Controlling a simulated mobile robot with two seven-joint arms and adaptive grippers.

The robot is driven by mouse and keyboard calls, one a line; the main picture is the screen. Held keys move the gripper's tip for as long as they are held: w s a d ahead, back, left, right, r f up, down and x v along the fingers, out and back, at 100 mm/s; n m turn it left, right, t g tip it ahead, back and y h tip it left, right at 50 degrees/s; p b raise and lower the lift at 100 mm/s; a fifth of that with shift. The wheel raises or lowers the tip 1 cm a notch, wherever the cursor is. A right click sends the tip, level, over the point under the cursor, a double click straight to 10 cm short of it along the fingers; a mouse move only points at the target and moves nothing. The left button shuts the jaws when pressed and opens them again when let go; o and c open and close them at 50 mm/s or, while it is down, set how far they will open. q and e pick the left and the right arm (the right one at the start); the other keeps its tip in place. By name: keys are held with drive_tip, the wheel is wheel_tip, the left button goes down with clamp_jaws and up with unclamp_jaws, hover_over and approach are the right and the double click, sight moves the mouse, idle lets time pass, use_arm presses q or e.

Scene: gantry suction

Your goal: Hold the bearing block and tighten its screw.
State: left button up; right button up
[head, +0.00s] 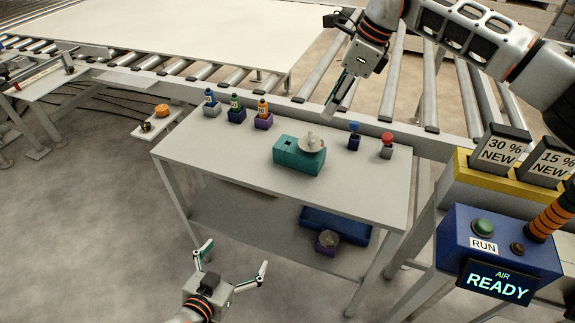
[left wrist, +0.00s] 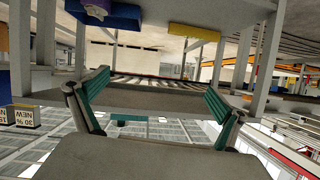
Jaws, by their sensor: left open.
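A teal block (head: 287,158) stands on the grey worktable, with a grey round part (head: 312,144) with an upright stub on top; it looks like the bearing block. I cannot make out its screw. My left gripper (head: 233,259) is open and empty, low in front of the table and well apart from the block. Its spread fingers also show in the left wrist view (left wrist: 155,95), with nothing between them. My right gripper (head: 340,94) hangs above the table's back edge, behind and right of the block. Its fingers are seen side-on and overlap, so their opening is unclear.
Several small bottles in holders (head: 237,116) stand at the table's back left. A blue-topped item (head: 354,129) and a red-topped item (head: 387,140) stand at the right. The tabletop's front (head: 230,165) is clear.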

sight(294, 157)
use_arm(q)
drive_tip(key=w+d+r+t+h, duration=0.1)
drive_tip(key=w+d+r, duration=0.2)
drive_tip(key=w+r, duration=0.2)
drive_tip(key=w+d+r+t+h, duration=0.1)
drive_tip(key=w+d+r, duration=0.3)
drive_tip(key=w+r, duration=0.1)
drive_tip(key=w+d+r+t+h, duration=0.1)
drive_tip(key=w+d+r, duration=0.3)
drive_tip(key=w+r, duration=0.1)
drive_tip(key=shift+d+r, duration=0.25)
drive_tip(key=shift+r, duration=0.15)
drive_tip(key=shift+w+d+r+m, duration=0.1)
drive_tip(key=shift+w+d+m, duration=0.1)
drive_tip(key=shift+w+m, duration=0.15)
drive_tip(key=shift+x, duration=3.5)
drive_tip(key=c, duration=1.5)
